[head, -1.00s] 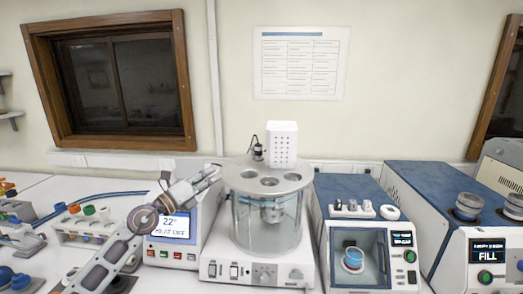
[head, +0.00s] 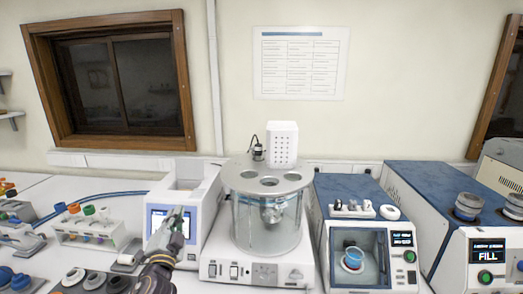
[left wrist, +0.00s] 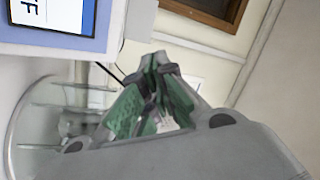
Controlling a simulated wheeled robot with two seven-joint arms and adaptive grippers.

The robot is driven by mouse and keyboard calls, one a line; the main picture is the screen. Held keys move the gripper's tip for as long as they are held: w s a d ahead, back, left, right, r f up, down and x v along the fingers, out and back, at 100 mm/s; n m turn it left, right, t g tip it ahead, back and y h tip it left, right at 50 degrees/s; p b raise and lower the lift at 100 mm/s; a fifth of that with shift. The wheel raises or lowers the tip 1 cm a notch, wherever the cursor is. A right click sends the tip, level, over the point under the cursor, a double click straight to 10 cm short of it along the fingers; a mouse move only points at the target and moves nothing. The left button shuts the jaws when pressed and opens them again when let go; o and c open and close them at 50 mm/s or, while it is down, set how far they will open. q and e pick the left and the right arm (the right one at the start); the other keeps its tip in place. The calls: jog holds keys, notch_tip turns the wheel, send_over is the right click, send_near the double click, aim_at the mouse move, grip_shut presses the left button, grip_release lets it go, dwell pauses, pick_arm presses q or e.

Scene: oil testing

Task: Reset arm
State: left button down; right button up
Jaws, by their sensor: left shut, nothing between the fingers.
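My left gripper (head: 178,214) is in the lower left of the head view, pointing up and away from me. It is in front of the white heater unit with a screen (head: 190,201) and covers part of that unit's front. In the left wrist view its green-padded fingers (left wrist: 160,60) come together at the tips, and it is shut with nothing in it. Part of the unit's screen (left wrist: 55,12) shows at the upper left of that view. My right gripper is not in view.
A glass bath with a round metal lid (head: 267,178) stands right of the heater. A blue-topped tester holding a blue cup (head: 354,256) and a larger machine marked FILL (head: 490,255) stand further right. A rack of coloured-cap bottles (head: 92,235) is at the left.

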pick_arm(q)
jog(key=s+f+n+g, duration=0.2)
jog(key=s+f+g, duration=0.2)
jog(key=s+f, duration=0.2)
jog(key=s+f+n+g, duration=0.3)
jog(key=s+f, duration=0.4)
jog(key=f, duration=0.3)
jog(key=s+f+n+g, duration=0.2)
jog(key=s+f+g, duration=0.3)
jog(key=f, duration=0.3)
jog(key=shift+s+d+g, duration=0.1)
jog(key=shift+s+g, duration=0.2)
jog(key=shift+s, duration=0.5)
jog(key=s+d+f+g+h, duration=0.3)
jog(key=s+f+g, duration=0.1)
jog(key=s, duration=0.5)
notch_tip(320, 180, down, 32)
jog(key=s+g, duration=0.1)
jog(key=s, duration=0.1)
jog(key=s+a+f+b, duration=0.1)
jog(key=s+f, duration=1)
jog(key=s+a+f+g+b, duration=0.1)
jog(key=s+a+f, duration=0.1)
jog(key=s+f, duration=0.9)
jog(key=shift+s+a+f+y, duration=0.2)
jog(key=shift+s+a+y, duration=0.1)
jog(key=shift+s, duration=0.4)
